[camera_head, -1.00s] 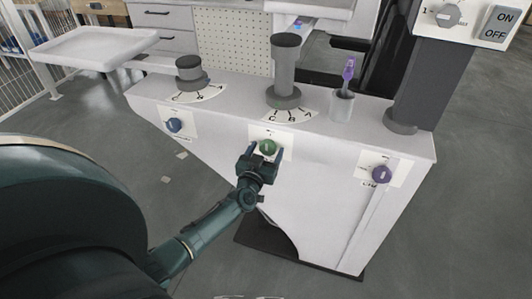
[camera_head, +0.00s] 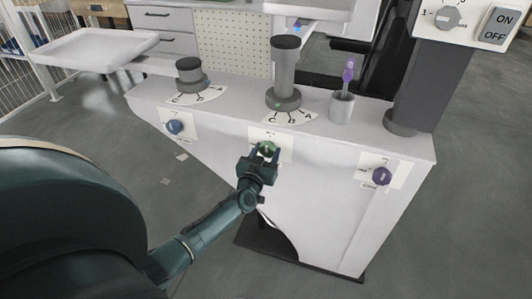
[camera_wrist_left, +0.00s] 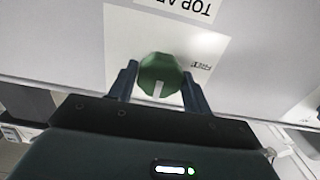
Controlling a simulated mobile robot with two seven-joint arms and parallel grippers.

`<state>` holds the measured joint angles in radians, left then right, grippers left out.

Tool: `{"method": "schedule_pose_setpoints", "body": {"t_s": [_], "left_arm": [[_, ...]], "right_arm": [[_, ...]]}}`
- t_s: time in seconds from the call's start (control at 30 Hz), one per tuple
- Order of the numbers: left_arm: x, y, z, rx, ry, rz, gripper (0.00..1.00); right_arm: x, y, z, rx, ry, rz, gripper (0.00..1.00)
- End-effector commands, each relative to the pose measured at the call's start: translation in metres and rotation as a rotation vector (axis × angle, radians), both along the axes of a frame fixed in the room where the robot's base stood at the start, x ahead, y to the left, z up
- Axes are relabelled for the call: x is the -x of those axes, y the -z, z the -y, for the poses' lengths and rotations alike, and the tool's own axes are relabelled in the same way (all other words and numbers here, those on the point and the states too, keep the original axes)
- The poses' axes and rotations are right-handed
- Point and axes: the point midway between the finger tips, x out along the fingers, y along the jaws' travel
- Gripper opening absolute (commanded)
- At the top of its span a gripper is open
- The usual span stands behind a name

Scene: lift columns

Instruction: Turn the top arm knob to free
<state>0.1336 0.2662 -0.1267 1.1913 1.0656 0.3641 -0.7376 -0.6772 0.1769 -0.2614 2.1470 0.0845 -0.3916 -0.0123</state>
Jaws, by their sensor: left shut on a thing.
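The top arm knob is a green knob (camera_head: 266,149) on a white label plate (camera_head: 284,143) at the middle of the white cabinet's front face. It also shows in the left wrist view (camera_wrist_left: 158,70), with a white pointer line directed down in that picture. Part of a "TOP A..." label (camera_wrist_left: 170,8) shows upside down above it, and a "FREE" mark (camera_wrist_left: 194,67) lies to its right. My left gripper (camera_head: 264,157) is shut on the green knob, one finger on each side. My right gripper is not in view.
A blue knob (camera_head: 174,127) is left of the green one and a purple knob (camera_head: 382,176) is right. On the cabinet top (camera_head: 235,100) stand a short dark knob (camera_head: 189,72), a taller post (camera_head: 285,70) and a cup (camera_head: 342,106). A grey column (camera_head: 425,85) rises at right.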

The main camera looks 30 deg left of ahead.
Motion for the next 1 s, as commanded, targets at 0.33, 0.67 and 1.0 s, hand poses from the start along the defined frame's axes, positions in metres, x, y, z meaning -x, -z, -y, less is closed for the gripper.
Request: {"method": "schedule_pose_setpoints", "body": {"t_s": [0.33,0.67,1.0], "left_arm": [[0.0004,0.0013,0.0003,0.132,0.000,0.030,0.26],[0.0006,0.0021,0.0005,0.417,0.000,0.098,0.26],[0.0007,0.0026,0.0004,0.730,-0.001,0.174,0.26]], "right_arm": [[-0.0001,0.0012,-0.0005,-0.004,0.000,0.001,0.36],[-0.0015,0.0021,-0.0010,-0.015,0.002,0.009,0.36],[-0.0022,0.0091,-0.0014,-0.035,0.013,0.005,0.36]]}}
